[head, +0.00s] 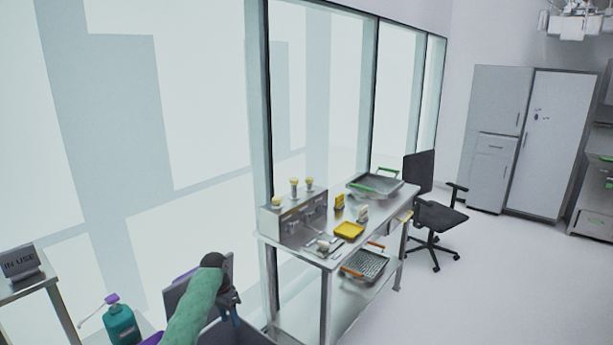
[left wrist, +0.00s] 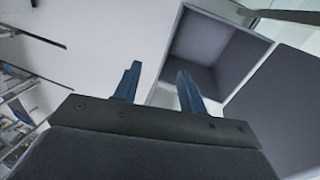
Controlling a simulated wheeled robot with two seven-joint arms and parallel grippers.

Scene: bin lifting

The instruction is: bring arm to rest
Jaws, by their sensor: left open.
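My left arm, in a green sleeve, comes in at the bottom of the head view. Its gripper (head: 228,297) is small and partly hidden there, over a grey bin (head: 243,335). In the left wrist view my left gripper (left wrist: 157,88) shows two blue fingers set apart with nothing between them. An open grey bin (left wrist: 240,50) lies beyond the fingertips, apart from them. My right gripper is in neither view.
A teal bottle (head: 121,326) is at lower left. A black chair (head: 437,215) stands behind the table. Floor at right is clear.

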